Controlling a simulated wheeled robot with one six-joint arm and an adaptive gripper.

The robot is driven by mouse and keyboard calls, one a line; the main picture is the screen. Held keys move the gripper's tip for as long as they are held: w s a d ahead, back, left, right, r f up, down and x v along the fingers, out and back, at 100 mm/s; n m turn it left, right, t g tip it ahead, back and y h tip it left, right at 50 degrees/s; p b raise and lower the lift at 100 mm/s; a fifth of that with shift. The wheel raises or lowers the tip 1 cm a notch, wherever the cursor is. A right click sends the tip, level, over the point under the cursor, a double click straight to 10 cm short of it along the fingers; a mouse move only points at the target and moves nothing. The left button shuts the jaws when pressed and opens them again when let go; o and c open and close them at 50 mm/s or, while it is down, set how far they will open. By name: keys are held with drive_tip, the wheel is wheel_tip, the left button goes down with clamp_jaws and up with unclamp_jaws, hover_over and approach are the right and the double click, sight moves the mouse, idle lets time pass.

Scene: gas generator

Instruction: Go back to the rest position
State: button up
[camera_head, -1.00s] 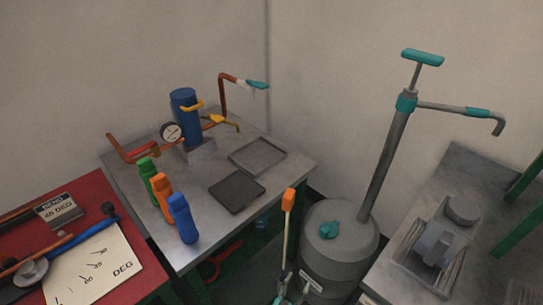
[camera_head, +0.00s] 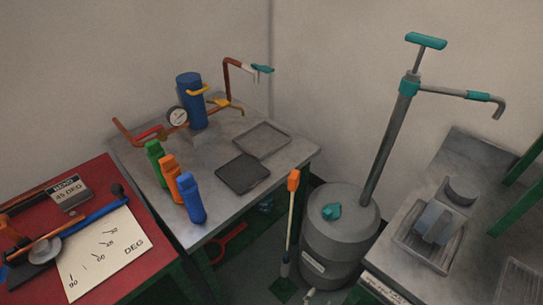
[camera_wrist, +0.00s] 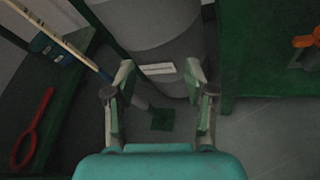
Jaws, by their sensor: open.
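My gripper (camera_wrist: 160,85) is open and empty in the wrist view, its two fingers apart. It points towards the lower part of the grey drum (camera_wrist: 165,35) and the floor. In the head view only a small light piece at the bottom edge, below the drum (camera_head: 340,240), may be part of my gripper; most of it is out of that picture.
A metal table (camera_head: 220,220) holds blue, orange and green bottles. A red bench (camera_head: 90,200) stands left, a grey table (camera_head: 455,165) right. A hand pump (camera_head: 390,145) rises from the drum. An orange-tipped stick (camera_head: 291,215) leans beside it. A red tool (camera_wrist: 35,130) lies left.

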drive_tip(key=s+d+r+m+g+y, duration=0.1)
drive_tip(key=s+m+y, duration=0.15)
drive_tip(key=s, duration=0.45)
drive_tip(key=s+d+m+g+y, duration=0.1)
drive_tip(key=s+d+m, duration=0.1)
drive_tip(key=s+m, duration=0.35)
drive_tip(key=s+d+r+m+y, duration=0.1)
drive_tip(key=s+m+y, duration=0.1)
drive_tip(key=s, duration=0.6)
drive_tip(key=s+r+m+t, duration=0.1)
drive_tip(key=s+r+m, duration=0.2)
drive_tip(key=r, duration=0.6)
drive_tip(key=s+r+m+t+y, duration=0.1)
drive_tip(key=s+r+m+t, duration=0.1)
drive_tip(key=r+m, duration=0.5)
drive_tip(key=s+r+m+t, duration=0.1)
drive_tip(key=s+r+m, duration=0.4)
drive_tip(key=r, duration=0.8)
drive_tip(key=shift+a+r+m, duration=0.2)
drive_tip(key=shift+a+m, duration=0.25)
drive_tip(key=shift+m, duration=0.15)
drive_tip(key=shift+y, duration=0.25)
